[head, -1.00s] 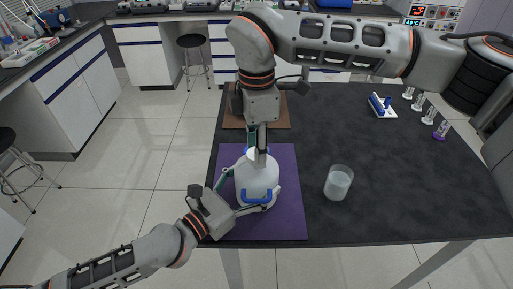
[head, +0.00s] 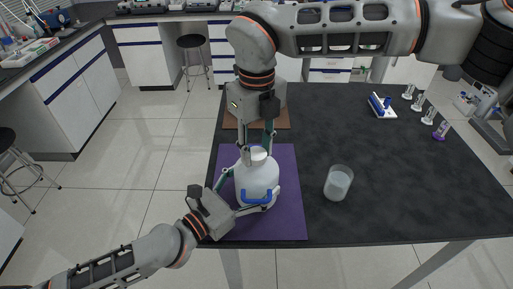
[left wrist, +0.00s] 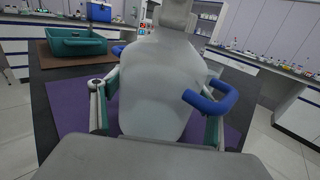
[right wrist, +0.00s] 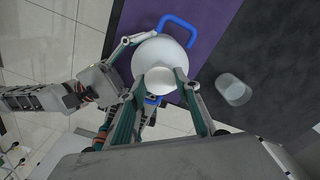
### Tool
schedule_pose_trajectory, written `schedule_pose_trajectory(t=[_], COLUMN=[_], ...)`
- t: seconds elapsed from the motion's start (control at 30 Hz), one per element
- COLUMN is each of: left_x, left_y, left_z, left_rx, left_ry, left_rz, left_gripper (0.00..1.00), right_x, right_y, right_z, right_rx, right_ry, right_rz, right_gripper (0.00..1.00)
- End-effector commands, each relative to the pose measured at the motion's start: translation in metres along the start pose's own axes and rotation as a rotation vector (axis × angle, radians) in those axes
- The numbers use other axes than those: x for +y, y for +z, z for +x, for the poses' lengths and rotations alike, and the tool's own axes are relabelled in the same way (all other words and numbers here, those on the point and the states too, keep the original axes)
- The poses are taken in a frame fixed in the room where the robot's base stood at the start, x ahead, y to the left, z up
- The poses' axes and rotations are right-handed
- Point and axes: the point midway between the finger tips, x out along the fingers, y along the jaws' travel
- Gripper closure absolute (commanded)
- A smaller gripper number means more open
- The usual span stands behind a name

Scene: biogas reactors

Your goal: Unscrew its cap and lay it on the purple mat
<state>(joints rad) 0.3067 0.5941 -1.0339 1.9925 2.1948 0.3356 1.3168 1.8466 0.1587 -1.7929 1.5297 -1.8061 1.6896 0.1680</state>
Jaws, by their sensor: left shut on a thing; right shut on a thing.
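The white jug (head: 257,184) with blue handles stands upright on the purple mat (head: 293,205). It also fills the middle of the left wrist view (left wrist: 160,95). My left gripper (head: 243,190) is shut around the jug's body from the front left, one finger on each side. My right gripper (head: 258,150) points down from above and is shut on the white cap (right wrist: 160,80) at the top of the jug. The cap is on the neck; whether it is loosened cannot be seen. The fingers partly hide it in the head view.
A clear beaker (head: 338,183) with pale contents stands right of the mat. A brown mat (head: 283,118) lies behind, with a green tray (left wrist: 75,42) on it. A blue-and-white rack (head: 382,106) and several small stands are at the far right. The black table's middle right is clear.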

Motion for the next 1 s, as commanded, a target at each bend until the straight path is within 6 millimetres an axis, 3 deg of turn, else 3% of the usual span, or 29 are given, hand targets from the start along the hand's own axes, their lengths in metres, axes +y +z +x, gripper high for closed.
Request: schedule_pose_trajectory(t=[1.0], left_x=[-0.0004], left_y=[-0.0001], left_z=[0.0], left_rx=[0.0], left_ry=[-0.001], left_rz=[0.003], left_gripper=[0.85], right_x=[0.0005], right_y=[0.0005], right_z=[-0.0018], right_rx=[-0.002], right_ry=[0.001], right_rz=[-1.872], right_gripper=[0.94])
